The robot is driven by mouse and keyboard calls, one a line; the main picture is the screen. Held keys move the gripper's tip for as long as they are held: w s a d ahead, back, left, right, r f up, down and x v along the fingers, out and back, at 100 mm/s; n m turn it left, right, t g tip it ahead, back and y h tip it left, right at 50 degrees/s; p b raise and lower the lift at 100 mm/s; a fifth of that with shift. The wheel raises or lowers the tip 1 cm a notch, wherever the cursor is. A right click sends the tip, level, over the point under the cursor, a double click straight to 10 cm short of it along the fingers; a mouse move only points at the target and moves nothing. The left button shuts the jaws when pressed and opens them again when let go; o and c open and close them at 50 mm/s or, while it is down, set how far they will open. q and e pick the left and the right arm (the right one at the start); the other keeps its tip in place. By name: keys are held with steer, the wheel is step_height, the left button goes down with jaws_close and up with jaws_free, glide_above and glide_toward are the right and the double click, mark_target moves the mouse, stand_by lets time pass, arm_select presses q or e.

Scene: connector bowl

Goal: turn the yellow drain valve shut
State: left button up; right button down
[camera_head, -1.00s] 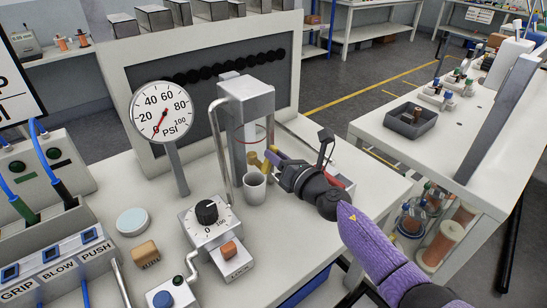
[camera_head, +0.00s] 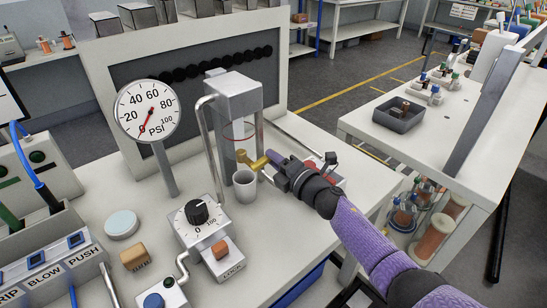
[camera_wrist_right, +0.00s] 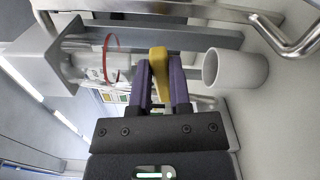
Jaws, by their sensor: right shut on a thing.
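The yellow drain valve (camera_head: 254,162) sticks out from the lower part of the clear bowl under the grey metal housing (camera_head: 236,97). My right gripper (camera_head: 272,160) reaches it from the right and is shut on its handle. In the right wrist view the yellow handle (camera_wrist_right: 159,68) sits between the two purple fingers. The bowl (camera_wrist_right: 92,60) with a red ring lies to its left there. My left gripper is not in view.
A white cup (camera_head: 244,187) stands just below the valve; it also shows close to the fingers in the right wrist view (camera_wrist_right: 236,69). A pressure gauge (camera_head: 148,111) and a dial box (camera_head: 198,222) stand to the left. A bent metal pipe (camera_head: 208,150) runs beside the housing.

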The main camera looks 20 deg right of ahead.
steer(key=shift+f+m, duration=0.45)
steer(key=shift+m, duration=0.65)
steer(key=shift+f, duration=0.1)
steer(key=c, duration=0.6)
jaws_free()
steer(key=shift+o, duration=0.2)
steer(key=p+v, duration=0.2)
steer(key=v, duration=0.8)
